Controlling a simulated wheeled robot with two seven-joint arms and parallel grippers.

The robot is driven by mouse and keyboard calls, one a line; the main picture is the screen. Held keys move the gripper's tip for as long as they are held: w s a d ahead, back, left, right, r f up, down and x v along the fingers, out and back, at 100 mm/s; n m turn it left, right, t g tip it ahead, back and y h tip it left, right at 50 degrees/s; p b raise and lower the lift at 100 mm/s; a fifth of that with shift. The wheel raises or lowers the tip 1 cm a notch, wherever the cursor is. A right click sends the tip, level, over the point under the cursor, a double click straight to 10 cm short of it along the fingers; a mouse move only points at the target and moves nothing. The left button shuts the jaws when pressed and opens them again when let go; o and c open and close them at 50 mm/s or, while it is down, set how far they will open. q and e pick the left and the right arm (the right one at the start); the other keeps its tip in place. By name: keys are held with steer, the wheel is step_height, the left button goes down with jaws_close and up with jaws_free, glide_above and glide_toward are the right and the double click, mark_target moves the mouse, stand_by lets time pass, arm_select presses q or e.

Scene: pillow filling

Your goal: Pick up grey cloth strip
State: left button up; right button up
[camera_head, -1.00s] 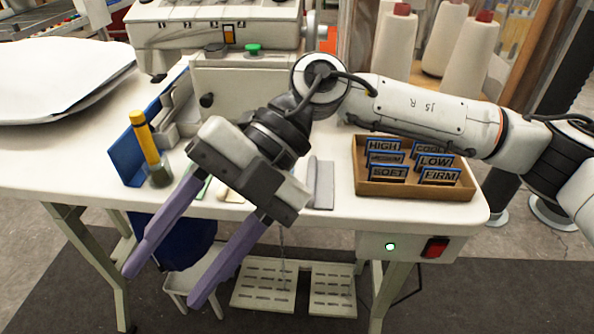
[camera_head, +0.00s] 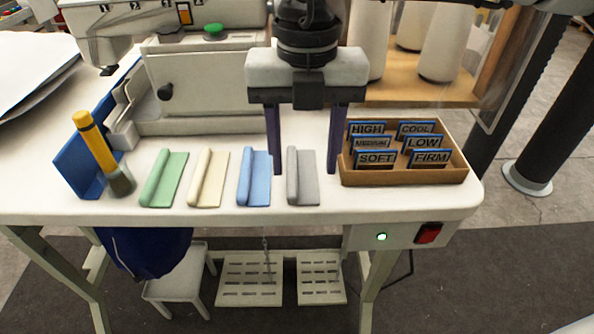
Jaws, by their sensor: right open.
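The grey cloth strip (camera_head: 303,177) lies on the white table near its front edge, the rightmost in a row of cloth strips. My right gripper (camera_head: 304,170) points down over it, open, with one purple finger on each side of the strip. The left finger stands between the grey strip and the blue strip (camera_head: 254,178). The right finger stands between the grey strip and the card box. Whether the fingertips touch the table I cannot tell. My left gripper is not in view.
A cream strip (camera_head: 208,178) and a green strip (camera_head: 163,180) lie further left. A cardboard box (camera_head: 404,178) of label cards stands close on the right. A yellow-handled tool (camera_head: 94,142) stands at the left. A sewing machine (camera_head: 200,85) is behind.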

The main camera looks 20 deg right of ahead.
mark_target(303, 192)
steer(key=f, duration=0.5)
steer(key=shift+w+f+p, duration=0.1)
steer(key=shift+w+p, duration=0.15)
steer(key=shift+p, duration=0.05)
steer(key=shift+c, duration=0.3)
steer(key=c, duration=0.7)
steer(key=shift+c, duration=0.2)
